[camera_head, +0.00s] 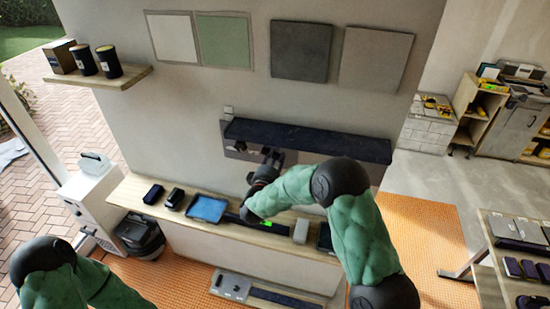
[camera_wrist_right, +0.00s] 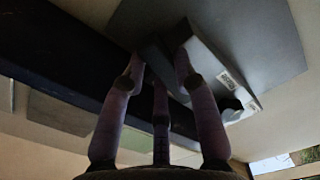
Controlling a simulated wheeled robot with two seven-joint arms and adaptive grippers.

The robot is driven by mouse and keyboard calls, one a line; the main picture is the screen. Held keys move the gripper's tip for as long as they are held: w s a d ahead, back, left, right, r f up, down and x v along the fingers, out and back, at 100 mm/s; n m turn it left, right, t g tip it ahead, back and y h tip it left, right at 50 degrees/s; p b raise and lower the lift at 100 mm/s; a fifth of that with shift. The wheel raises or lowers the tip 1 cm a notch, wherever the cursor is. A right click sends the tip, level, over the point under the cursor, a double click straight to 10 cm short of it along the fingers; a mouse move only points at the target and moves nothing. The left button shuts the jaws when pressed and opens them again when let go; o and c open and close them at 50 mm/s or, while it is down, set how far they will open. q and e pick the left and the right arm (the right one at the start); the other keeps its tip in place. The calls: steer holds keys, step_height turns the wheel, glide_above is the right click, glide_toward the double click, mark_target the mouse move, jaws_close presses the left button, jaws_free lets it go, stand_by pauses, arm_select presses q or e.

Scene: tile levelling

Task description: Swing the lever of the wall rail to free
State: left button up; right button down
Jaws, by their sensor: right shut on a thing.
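The wall rail (camera_head: 310,140) is a long dark bar fixed across the grey wall, with a grey plate showing below it. In the right wrist view the dark rail (camera_wrist_right: 60,50) runs diagonally across the left and upper part. My right gripper (camera_head: 272,157) is up against the underside of the rail, left of its middle. In the right wrist view its fingers (camera_wrist_right: 160,72) are closed around a dark grey part, which looks like the rail's lever; the fingers hide much of it. A grey block with a white label (camera_wrist_right: 228,78) is beside the fingers. My left gripper is out of view.
A wooden shelf below carries dark cases, a blue tray (camera_head: 207,208) and a grey block (camera_head: 301,231). Sample panels (camera_head: 301,51) hang above the rail. A small shelf (camera_head: 105,80) with black jars is at upper left.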

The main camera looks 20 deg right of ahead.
stand_by(0.3)
steer(key=c, duration=0.9)
jaws_free()
steer(key=shift+c, duration=0.2)
steer(key=shift+a, duration=0.1)
steer(key=v, duration=1.2)
steer(key=shift+w+f, duration=0.1)
